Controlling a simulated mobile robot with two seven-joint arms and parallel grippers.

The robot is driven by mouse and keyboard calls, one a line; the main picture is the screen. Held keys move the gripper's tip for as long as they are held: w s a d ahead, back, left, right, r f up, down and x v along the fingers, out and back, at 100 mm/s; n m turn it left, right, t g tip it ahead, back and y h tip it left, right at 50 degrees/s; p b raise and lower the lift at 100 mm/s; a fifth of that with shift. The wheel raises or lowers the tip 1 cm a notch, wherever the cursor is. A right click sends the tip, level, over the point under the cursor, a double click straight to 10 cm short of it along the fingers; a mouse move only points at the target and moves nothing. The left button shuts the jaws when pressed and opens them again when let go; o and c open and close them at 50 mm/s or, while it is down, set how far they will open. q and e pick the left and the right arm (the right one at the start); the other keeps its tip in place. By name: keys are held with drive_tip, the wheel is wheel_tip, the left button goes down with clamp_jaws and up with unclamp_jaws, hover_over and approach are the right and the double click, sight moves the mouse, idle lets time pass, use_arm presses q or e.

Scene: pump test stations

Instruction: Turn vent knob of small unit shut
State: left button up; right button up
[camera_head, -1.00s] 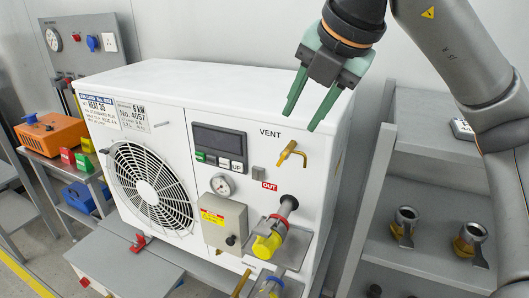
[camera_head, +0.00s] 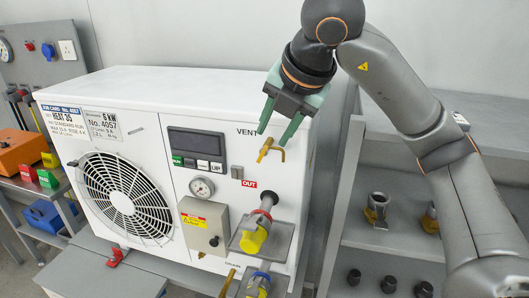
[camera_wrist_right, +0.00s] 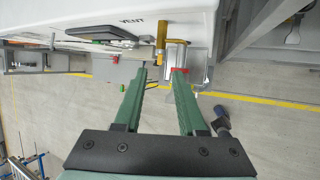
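The small unit (camera_head: 150,92) is a white box with a fan grille, a display and a gauge on its front. Its brass vent knob (camera_head: 269,150) sticks out at the upper right of the front, beside the printed word VENT. The knob also shows in the right wrist view (camera_wrist_right: 161,35), beyond the fingertips. My right gripper (camera_head: 272,138) is open, its two green fingers pointing down over the knob; in the wrist view the fingers (camera_wrist_right: 160,72) are apart with nothing between them. Whether a finger touches the knob I cannot tell. My left gripper is not in view.
Below the knob, a pipe with a yellow cap (camera_head: 254,238) sticks out at the OUT label. A grey box (camera_head: 203,224) with a black knob sits left of it. Grey shelves (camera_head: 395,238) with fittings stand at right. An orange case (camera_head: 18,150) is at far left.

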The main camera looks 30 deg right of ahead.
sight(265, 149)
drive_tip(key=shift+x, duration=3.55)
clamp_jaws()
